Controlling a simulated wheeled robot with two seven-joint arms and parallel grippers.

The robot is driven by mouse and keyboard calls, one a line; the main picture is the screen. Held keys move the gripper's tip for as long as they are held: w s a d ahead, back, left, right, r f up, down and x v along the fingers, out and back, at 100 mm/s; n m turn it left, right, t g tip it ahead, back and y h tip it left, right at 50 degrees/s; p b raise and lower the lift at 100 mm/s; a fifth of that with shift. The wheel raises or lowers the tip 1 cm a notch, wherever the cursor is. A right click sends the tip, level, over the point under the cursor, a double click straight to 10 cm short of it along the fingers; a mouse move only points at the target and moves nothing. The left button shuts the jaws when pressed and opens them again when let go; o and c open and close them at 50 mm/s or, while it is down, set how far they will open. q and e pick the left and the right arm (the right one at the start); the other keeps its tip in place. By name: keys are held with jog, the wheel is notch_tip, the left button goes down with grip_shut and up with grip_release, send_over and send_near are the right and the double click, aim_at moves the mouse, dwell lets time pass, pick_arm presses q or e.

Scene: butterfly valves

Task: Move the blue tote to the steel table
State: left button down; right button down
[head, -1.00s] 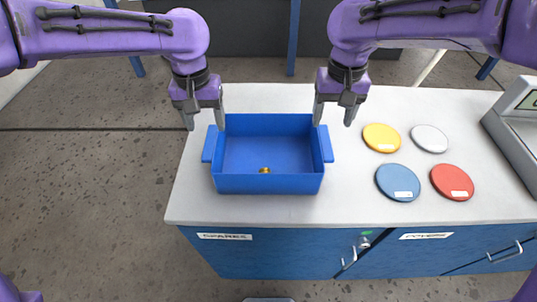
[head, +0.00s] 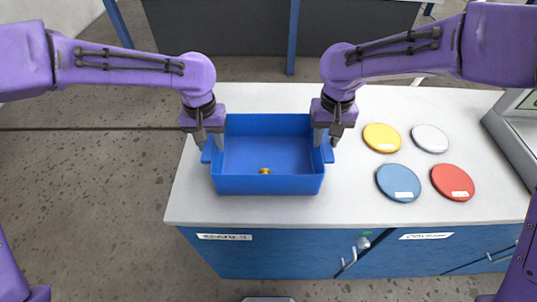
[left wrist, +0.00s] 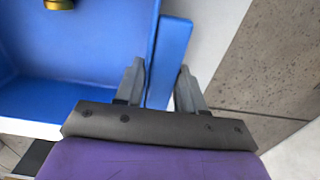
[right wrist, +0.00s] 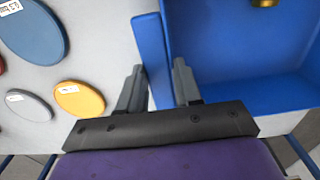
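The blue tote (head: 268,184) sits on a white worktop (head: 260,210), with a small brass-coloured part (head: 264,171) inside. My left gripper (head: 212,145) is down at the tote's left handle. In the left wrist view its fingers (left wrist: 160,78) are apart, one on each side of the handle flange (left wrist: 172,50), with gaps showing. My right gripper (head: 325,142) is at the right handle. In the right wrist view its open fingers (right wrist: 158,80) also straddle the flange (right wrist: 152,50), with gaps. I cannot identify a steel table for certain.
Right of the tote lie a yellow disc (head: 382,138), a white disc (head: 430,138), a blue disc (head: 398,182) and a red disc (head: 452,182). A grey device (head: 515,130) stands at the right edge. Behind is a dark bench with blue legs (head: 293,40). Floor at left is clear.

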pick_arm(q)
jog(key=shift+w, duration=0.1)
